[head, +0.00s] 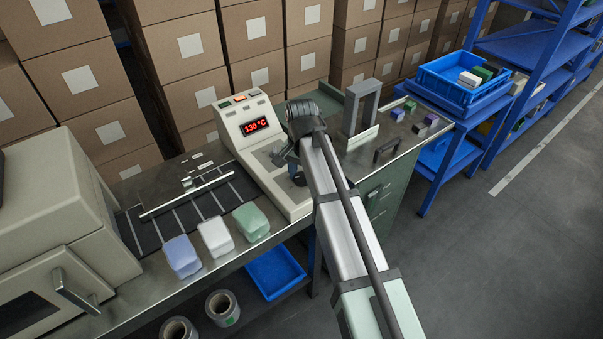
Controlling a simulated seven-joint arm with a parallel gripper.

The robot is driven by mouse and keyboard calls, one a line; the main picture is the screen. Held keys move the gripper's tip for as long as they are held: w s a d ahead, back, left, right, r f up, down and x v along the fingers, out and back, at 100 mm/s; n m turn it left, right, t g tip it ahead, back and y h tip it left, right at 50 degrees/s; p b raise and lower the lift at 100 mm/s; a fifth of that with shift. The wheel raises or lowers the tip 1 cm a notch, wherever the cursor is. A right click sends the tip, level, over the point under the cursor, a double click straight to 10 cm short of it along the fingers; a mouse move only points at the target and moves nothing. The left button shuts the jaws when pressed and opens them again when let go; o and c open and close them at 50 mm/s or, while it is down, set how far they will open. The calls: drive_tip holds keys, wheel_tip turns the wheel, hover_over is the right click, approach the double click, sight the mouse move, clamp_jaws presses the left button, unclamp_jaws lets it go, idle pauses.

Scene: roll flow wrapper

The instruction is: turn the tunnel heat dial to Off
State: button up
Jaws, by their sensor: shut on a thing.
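The control box (262,165) is a cream sloped console on the bench, with a red display (255,125) reading 130 °C. My gripper (287,160) is at the right part of its sloped face, reached from the front right. It is shut on the tunnel heat dial, which the fingers and wrist mostly hide. A small dark part (298,179) shows just below the fingers; I cannot tell whether it belongs to the dial. The dial's pointer and its Off mark cannot be read in the head view.
Several buttons (239,98) top the console. A grey frame (361,105), small blocks (420,127) and a blue tray (462,85) stand right. Stacked cartons (180,50) fill the back.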

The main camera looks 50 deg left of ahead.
sight(302, 176)
drive_tip(key=shift+n, duration=2)
drive_tip(key=o, duration=1.1)
drive_tip(key=shift+c, duration=0.2)
wheel_tip(302, 176, up, 14)
drive_tip(key=shift+w+f, duration=0.1)
drive_tip(key=shift+f, duration=0.05)
